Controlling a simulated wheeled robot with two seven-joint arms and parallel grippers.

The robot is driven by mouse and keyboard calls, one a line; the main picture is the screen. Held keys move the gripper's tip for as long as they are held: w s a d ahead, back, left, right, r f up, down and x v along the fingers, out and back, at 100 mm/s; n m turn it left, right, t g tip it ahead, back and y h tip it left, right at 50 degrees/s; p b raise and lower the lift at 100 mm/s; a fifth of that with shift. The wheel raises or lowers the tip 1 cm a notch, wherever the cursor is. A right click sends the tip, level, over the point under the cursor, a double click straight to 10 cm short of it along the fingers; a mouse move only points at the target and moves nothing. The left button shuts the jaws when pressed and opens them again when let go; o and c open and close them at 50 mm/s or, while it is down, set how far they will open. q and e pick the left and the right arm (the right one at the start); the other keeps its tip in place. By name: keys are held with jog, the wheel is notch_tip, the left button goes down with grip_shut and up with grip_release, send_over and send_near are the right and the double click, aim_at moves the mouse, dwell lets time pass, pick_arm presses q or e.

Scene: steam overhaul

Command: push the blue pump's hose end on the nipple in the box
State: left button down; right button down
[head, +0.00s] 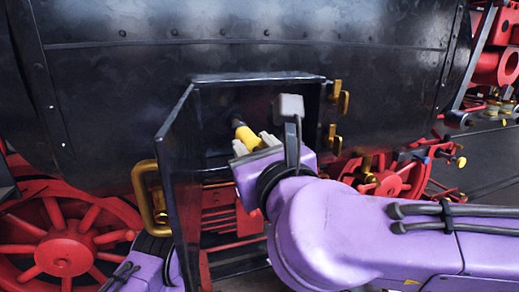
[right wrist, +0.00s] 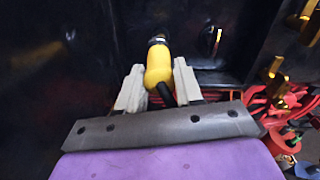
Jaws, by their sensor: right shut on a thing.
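My right gripper (head: 258,143) reaches into the open black box (head: 258,79) on the boiler's side. Its pale fingers are shut on the yellow hose end (head: 245,136). In the right wrist view the yellow hose end (right wrist: 158,68) sits between the fingers, with black hose (right wrist: 166,95) trailing below. A dark, round piece (right wrist: 158,40) meets its far tip, likely the nipple; I cannot tell how far the hose end is on it. My left arm shows at lower left by the door's yellow handle (head: 142,190); its fingers cannot be made out. The blue pump is not identifiable.
The box's door (head: 176,165) stands open on the left, close to my right gripper. Brass fittings (head: 337,97) stick out at the box's right. Red wheels (head: 63,253) and rods lie below. The box's walls leave little room around the gripper.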

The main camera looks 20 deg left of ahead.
jog(key=shift+w+a, duration=0.45)
jog(key=shift+w+d, duration=0.1)
jog(key=shift+d, duration=0.05)
jog(key=shift+w+a+r+m+p, duration=0.1)
jog(key=shift+w+a+m+p, duration=0.05)
jog(key=shift+w+a+p, duration=0.3)
jog(key=shift+w+a+m+p, duration=0.15)
jog(key=shift+w+a, duration=0.1)
jog(key=shift+w, duration=0.4)
jog(key=shift+w+a+r, duration=0.1)
jog(key=shift+w+a+h, duration=0.2)
jog(key=shift+h, duration=0.1)
